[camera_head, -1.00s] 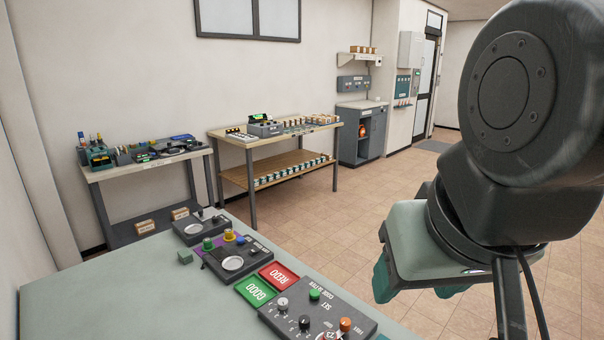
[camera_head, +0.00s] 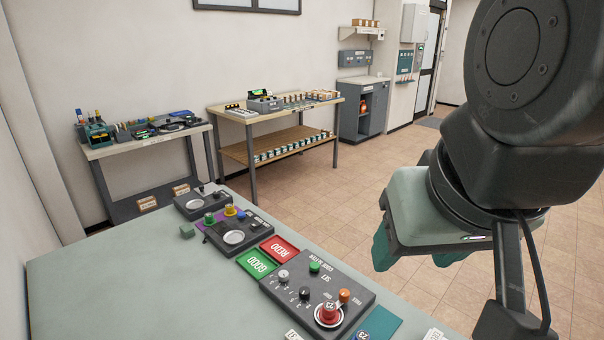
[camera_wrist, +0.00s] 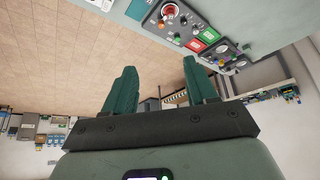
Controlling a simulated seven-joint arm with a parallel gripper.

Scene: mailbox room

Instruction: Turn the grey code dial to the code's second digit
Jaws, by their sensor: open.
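The code setter panel (camera_head: 268,288) is a dark box on the near bench, with its printed lettering upside down to me. On it are a light grey dial (camera_head: 283,276), a black dial (camera_head: 305,293), a green button (camera_head: 315,267), an orange button (camera_head: 344,296) and a red knob (camera_head: 328,312) on a pale ring. The dial's set digit is too small to read. My gripper (camera_head: 382,255) hangs to the right of the panel, apart from it. In the wrist view, its two teal fingers (camera_wrist: 160,68) are spread and empty, with the red knob (camera_wrist: 170,11) beyond them.
The green GOOD tile (camera_head: 257,263) and red REDO tile (camera_head: 280,249) lie beside the panel. Another control box (camera_head: 255,236) stands farther along the bench. The bench's left part (camera_head: 120,290) is clear. A teal pad (camera_head: 380,323) lies near the front.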

